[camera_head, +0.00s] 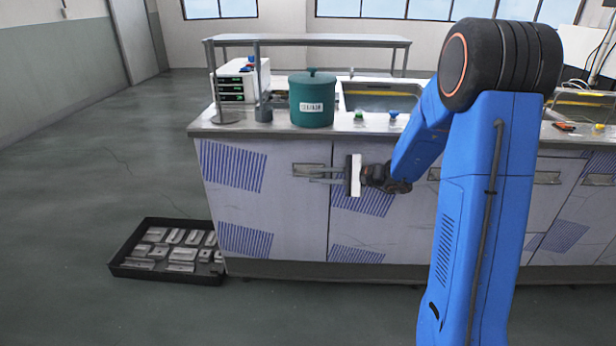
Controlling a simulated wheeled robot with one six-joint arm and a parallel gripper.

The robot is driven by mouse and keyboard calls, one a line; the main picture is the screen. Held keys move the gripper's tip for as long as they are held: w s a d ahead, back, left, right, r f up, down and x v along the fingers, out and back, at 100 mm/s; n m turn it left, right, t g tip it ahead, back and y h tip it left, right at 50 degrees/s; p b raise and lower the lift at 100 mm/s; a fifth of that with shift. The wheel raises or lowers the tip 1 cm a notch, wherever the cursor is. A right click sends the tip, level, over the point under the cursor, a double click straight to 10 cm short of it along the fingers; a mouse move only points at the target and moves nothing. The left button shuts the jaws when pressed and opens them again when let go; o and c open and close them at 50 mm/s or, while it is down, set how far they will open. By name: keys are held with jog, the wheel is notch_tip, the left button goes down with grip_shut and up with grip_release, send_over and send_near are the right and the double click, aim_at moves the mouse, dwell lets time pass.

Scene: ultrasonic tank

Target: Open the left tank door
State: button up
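The left tank door (285,215) is the light grey panel with blue striped patches at the left end of the bench front. It looks flush with the front, so closed. Its handle (300,170) is a small grey recess near the door's upper right corner. My gripper (312,175) comes from the right, with its two grey fingers pointing left and a gap between them. The fingertips overlap the right part of the handle in the picture. I cannot tell whether they touch it. Nothing shows held between them.
A black tray (113,268) of metal pieces lies on the floor left of the bench. A teal pot (312,100) and a white device (240,80) stand on the bench top (270,130). Another striped door (375,235) is right of the left one. The floor in front is clear.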

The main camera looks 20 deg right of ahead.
aim_at(312, 176)
jog(key=shift+x, duration=2.05)
grip_shut()
